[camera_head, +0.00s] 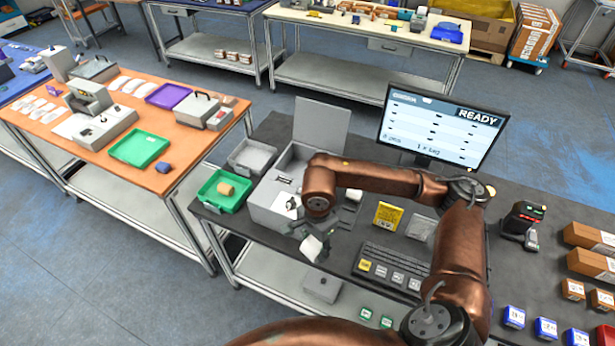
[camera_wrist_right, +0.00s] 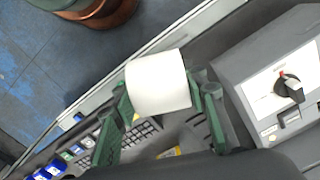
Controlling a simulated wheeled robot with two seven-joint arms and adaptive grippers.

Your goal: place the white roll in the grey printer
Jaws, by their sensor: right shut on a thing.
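The white roll (camera_head: 312,248) is held by my right gripper (camera_head: 320,239), in front of the grey printer's right side and above the table's front edge. In the right wrist view the white roll (camera_wrist_right: 158,82) sits between the two fingers of the gripper (camera_wrist_right: 160,108), which is shut on it. The grey printer (camera_head: 268,208) stands on the dark table with its lid (camera_head: 322,127) raised. My arm hides part of the printer's opening. In the right wrist view the printer (camera_wrist_right: 248,75) is to the right of the roll, apart from it. My left gripper is not in view.
A green tray (camera_head: 209,201) with a tan roll (camera_head: 225,189) and a grey tray (camera_head: 250,165) are left of the printer. A keyboard (camera_head: 391,268), yellow packet (camera_head: 387,216) and monitor (camera_head: 440,125) are to the right. A scanner (camera_head: 522,222) and several boxes stand farther right.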

